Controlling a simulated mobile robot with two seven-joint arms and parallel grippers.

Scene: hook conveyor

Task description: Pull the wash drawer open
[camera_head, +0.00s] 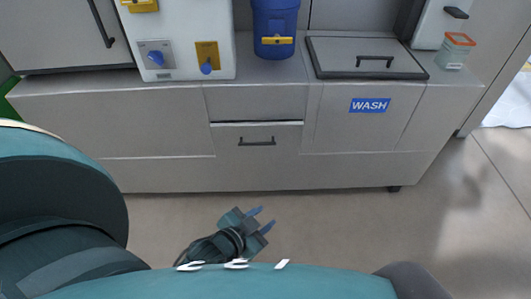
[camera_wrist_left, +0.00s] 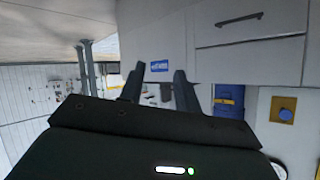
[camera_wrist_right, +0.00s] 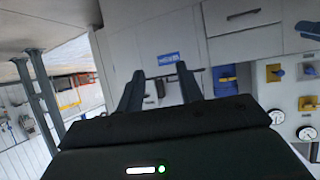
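The drawer (camera_head: 257,160) is a grey front in the middle of the counter, with a dark bar handle (camera_head: 257,142). A thin dark line runs along its top edge; it looks shut. A blue WASH label (camera_head: 370,105) is on the panel to its right. The handle also shows at the top of the left wrist view (camera_wrist_left: 238,20) and the right wrist view (camera_wrist_right: 243,14). My left gripper (camera_head: 265,219) is open and empty, apart from the counter and below the handle in the head view. My right gripper (camera_wrist_right: 160,71) is open and empty in its wrist view.
A lidded basin (camera_head: 330,63) with a dark handle is on the counter above the label. A blue container (camera_head: 275,20), a white dispenser with blue knobs (camera_head: 185,35) and an orange-lidded jar (camera_head: 455,52) stand along the counter. The floor (camera_head: 330,225) before the counter is clear.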

